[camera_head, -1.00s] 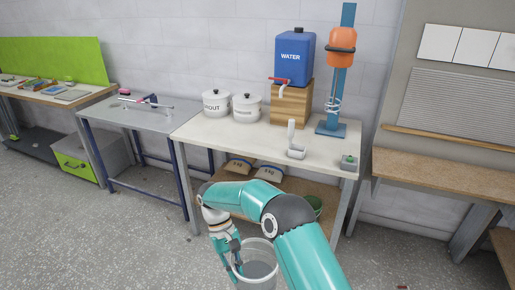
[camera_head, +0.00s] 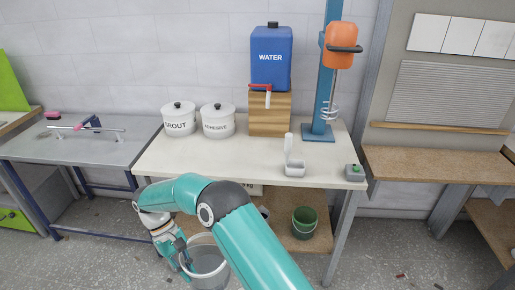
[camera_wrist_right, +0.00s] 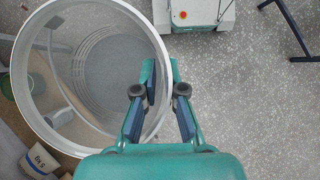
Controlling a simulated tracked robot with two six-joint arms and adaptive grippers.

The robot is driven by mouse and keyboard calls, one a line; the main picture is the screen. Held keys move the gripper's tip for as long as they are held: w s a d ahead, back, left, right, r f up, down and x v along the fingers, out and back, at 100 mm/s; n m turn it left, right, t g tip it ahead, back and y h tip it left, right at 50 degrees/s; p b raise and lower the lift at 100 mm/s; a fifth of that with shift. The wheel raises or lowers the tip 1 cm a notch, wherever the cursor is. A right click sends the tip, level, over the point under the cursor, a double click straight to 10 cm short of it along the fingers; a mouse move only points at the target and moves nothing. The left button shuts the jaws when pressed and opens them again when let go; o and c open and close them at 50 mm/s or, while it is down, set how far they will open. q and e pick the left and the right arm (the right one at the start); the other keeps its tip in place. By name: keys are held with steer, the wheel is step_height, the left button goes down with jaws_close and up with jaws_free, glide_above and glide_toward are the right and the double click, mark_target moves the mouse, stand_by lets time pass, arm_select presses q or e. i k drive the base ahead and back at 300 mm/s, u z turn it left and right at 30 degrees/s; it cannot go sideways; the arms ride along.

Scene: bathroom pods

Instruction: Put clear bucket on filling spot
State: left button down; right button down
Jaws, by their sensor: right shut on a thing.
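The clear bucket (camera_head: 207,264) is at the bottom of the head view, in front of the worktable. My right gripper (camera_head: 186,262) is shut on its rim at the left side. In the right wrist view the round white rim of the clear bucket (camera_wrist_right: 90,148) fills the left half, and my right gripper (camera_wrist_right: 158,92) has its fingers on either side of the bucket wall. The bucket looks empty and upright. No marked filling spot can be made out; a blue water tank (camera_head: 271,62) with a red-handled tap (camera_head: 262,88) stands on a wooden block. My left gripper is out of view.
The white worktable (camera_head: 230,166) holds grout (camera_head: 179,121) and adhesive (camera_head: 218,123) pots, a scoop (camera_head: 293,165), a button box (camera_head: 355,172) and an orange mixer (camera_head: 341,45) on a blue stand. A green bucket (camera_head: 304,221) stands on the lower shelf. The table's front middle is clear.

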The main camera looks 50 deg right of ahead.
mark_target(266, 154)
steer(key=z, duration=0.5)
steer(key=i, duration=1.05)
steer(key=z, duration=0.85)
